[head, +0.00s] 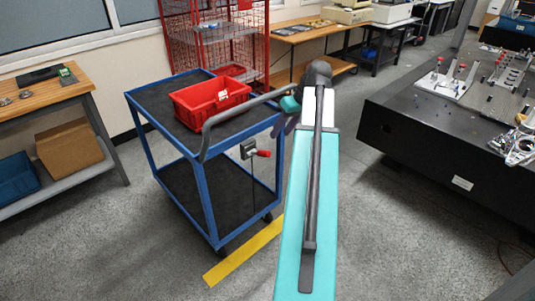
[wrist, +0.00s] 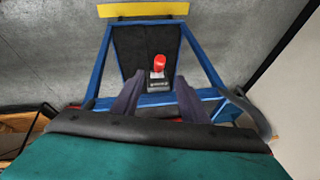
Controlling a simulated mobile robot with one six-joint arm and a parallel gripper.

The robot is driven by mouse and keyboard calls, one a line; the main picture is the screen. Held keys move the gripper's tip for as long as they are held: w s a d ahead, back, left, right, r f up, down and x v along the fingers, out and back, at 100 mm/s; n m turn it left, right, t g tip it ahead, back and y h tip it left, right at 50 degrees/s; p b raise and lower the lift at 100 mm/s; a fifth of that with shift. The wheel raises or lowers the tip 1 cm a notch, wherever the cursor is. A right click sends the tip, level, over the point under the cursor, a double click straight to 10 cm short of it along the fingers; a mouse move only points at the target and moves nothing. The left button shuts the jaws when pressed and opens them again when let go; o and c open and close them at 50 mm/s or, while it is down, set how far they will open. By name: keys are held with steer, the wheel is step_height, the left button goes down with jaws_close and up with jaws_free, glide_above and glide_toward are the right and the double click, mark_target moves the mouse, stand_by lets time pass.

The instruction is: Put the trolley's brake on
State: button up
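The trolley (head: 205,205) has a blue frame and two black shelves, and it also shows in the wrist view (wrist: 205,58). Its brake is a lever with a red grip (head: 263,153) on a grey bracket (head: 247,149) at the near end; a thin rod runs down below it. The grip points outward, roughly level. In the wrist view the red grip (wrist: 160,62) appears beyond and between my fingers, with the dark bracket (wrist: 158,82) just below it. My gripper (wrist: 158,78) is open and empty. In the head view it is above the brake, partly hidden by my arm.
A grey push handle (head: 215,122) juts from the trolley close to my gripper. A red bin (head: 212,102) sits on the top shelf. A yellow floor strip (head: 243,252) lies beside the trolley. A dark granite table (head: 425,150) stands right, a wooden bench (head: 45,92) left.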

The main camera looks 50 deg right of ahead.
mark_target(267, 153)
steer(key=shift+f, duration=0.1)
steer(key=shift+x, duration=6.85)
steer(key=shift+a, duration=0.1)
jaws_close()
